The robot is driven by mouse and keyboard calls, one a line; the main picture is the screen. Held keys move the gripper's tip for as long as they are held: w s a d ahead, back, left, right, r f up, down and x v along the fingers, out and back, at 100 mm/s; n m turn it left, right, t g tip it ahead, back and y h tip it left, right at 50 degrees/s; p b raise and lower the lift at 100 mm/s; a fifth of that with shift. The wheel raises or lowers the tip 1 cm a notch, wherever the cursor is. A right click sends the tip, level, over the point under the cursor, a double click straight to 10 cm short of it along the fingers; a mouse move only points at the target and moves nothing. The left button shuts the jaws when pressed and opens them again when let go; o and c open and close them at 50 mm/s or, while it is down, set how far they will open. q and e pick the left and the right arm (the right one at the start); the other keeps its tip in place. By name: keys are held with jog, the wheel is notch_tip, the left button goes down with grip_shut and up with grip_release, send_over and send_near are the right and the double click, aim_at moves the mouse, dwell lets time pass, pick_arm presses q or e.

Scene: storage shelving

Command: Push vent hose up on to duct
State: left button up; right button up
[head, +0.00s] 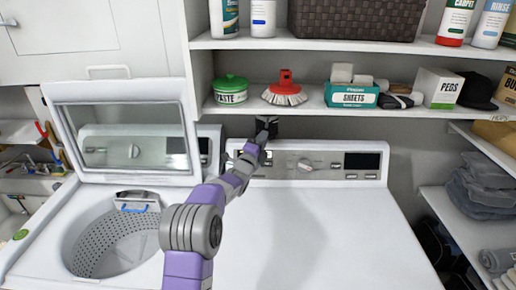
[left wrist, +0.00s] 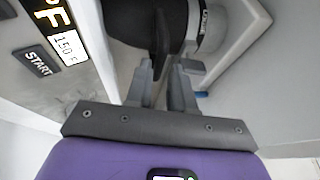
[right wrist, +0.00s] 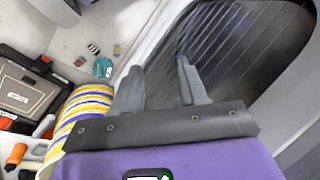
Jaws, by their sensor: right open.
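My left gripper (head: 266,126) reaches in behind the dryer's control panel (head: 310,163), by the wall. In the left wrist view its fingers (left wrist: 161,68) close on a narrow dark edge that appears to belong to a black round part, likely the vent hose (left wrist: 140,20). A pale grey ring with a printed label, likely the duct (left wrist: 210,30), sits right beside the black part. I cannot tell how far one overlaps the other. The head view hides this place. My right gripper (right wrist: 160,70) is open and empty, low down, away from the hose.
The open-lidded washer (head: 110,240) stands left of the dryer (head: 310,235). A loaded shelf (head: 225,108) runs just above my left gripper. In the right wrist view a dark ribbed surface (right wrist: 225,50), a yellow striped item (right wrist: 85,110) and a toolbox (right wrist: 30,85) are near.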

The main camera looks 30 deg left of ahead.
pick_arm(q)
jog(key=s, duration=0.5)
jog(key=shift+s+d+f, duration=0.15)
jog(key=shift+f, duration=0.2)
